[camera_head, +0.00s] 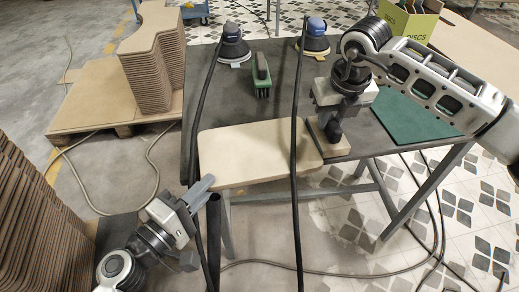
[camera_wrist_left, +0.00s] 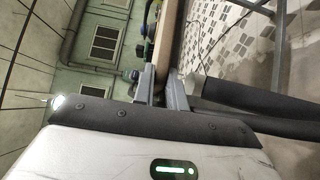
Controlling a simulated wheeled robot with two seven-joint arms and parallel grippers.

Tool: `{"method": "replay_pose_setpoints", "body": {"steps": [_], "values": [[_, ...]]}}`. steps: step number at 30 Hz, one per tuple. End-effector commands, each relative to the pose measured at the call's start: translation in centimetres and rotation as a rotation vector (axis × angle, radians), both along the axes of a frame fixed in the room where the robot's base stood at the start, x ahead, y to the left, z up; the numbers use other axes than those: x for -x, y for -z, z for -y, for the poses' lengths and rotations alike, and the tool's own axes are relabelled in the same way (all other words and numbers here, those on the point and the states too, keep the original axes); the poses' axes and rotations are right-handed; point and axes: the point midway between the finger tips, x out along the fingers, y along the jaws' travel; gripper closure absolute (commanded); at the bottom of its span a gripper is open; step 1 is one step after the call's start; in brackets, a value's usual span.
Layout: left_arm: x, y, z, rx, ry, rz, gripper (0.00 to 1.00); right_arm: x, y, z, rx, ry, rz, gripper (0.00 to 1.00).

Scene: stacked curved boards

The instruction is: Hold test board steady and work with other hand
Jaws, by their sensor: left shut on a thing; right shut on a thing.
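The test board (camera_head: 255,155) is a pale beige panel lying flat, overhanging the near edge of the grey table. My left gripper (camera_head: 203,190) is at its near left corner, shut on the board's edge. In the left wrist view, the board (camera_wrist_left: 167,45) runs edge-on between the two fingers (camera_wrist_left: 160,86). My right gripper (camera_head: 335,117) points down at the board's right end, shut on a dark-handled tool (camera_head: 334,134). A small beige piece lies under that tool; whether it is part of the tool I cannot tell.
Two round sanders (camera_head: 233,48) (camera_head: 313,38) and a green-backed brush (camera_head: 262,75) lie at the back of the table (camera_head: 222,105). Black hoses hang across the table and board. A green sheet (camera_head: 415,118) and a discs box (camera_head: 408,22) are at right. Stacked curved boards (camera_head: 152,65) stand left.

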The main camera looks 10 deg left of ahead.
Motion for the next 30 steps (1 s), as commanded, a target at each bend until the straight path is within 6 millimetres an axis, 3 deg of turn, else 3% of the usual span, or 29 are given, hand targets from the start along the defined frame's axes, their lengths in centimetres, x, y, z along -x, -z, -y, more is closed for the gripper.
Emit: {"method": "replay_pose_setpoints", "body": {"steps": [16,30], "values": [[0.1,0.5,0.0,-0.002,0.001,-0.013,1.0,0.6,-0.2,0.2,-0.003,0.005,-0.002,1.0],[0.1,0.5,0.0,-0.003,0.0,-0.012,1.0,-0.4,-3.3,3.3,0.0,0.009,0.001,1.0]]}}
